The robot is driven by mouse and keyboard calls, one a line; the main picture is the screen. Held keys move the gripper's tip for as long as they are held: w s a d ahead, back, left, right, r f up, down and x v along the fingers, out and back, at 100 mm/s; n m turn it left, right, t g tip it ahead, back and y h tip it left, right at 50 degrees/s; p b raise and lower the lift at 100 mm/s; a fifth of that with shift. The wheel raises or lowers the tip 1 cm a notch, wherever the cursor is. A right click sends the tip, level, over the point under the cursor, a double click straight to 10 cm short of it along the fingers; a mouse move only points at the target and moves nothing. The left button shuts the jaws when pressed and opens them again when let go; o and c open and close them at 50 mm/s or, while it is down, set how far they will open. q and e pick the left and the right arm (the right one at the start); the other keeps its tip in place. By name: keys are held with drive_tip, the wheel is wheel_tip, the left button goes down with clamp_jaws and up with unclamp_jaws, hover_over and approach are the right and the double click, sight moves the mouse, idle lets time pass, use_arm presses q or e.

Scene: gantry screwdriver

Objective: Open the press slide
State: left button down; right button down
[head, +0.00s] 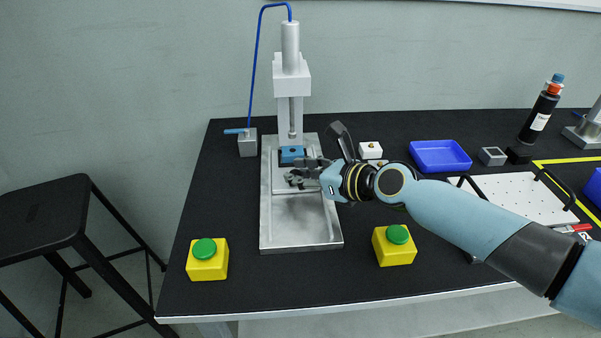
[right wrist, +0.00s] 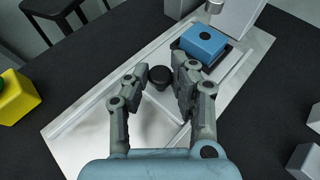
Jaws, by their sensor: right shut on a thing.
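The press (head: 291,75) stands at the back of the table on a silver base plate (head: 300,232). A blue block (head: 291,155) sits on the slide, below the press's ram; it also shows in the right wrist view (right wrist: 203,42). The slide's black knob (right wrist: 160,77) is in front of the block. My right gripper (head: 298,173) is over the base plate, and in the right wrist view its fingers (right wrist: 158,85) are shut around the knob. Fingers and wrist partly hide the slide in the head view. My left gripper is not in view.
Yellow boxes with green buttons stand at the front left (head: 207,260) and front right (head: 394,245) of the base plate. A blue tray (head: 440,156), a white perforated board (head: 520,195) and a dark bottle (head: 541,112) are to the right. The front of the base plate is clear.

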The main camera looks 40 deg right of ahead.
drive_tip(key=shift+s+a, duration=0.2)
drive_tip(key=shift+s, duration=0.15)
drive_tip(key=s+a+p, duration=0.1)
drive_tip(key=s, duration=0.1)
drive_tip(key=s+a+p, duration=0.1)
drive_tip(key=s+a, duration=0.1)
drive_tip(key=s, duration=0.1)
drive_tip(key=s+a+p, duration=0.1)
drive_tip(key=s+a, duration=0.1)
drive_tip(key=s, duration=0.1)
drive_tip(key=shift+s, duration=0.2)
drive_tip(key=c, duration=1.1)
unclamp_jaws()
drive_tip(key=shift+c, duration=0.2)
drive_tip(key=v, duration=1.2)
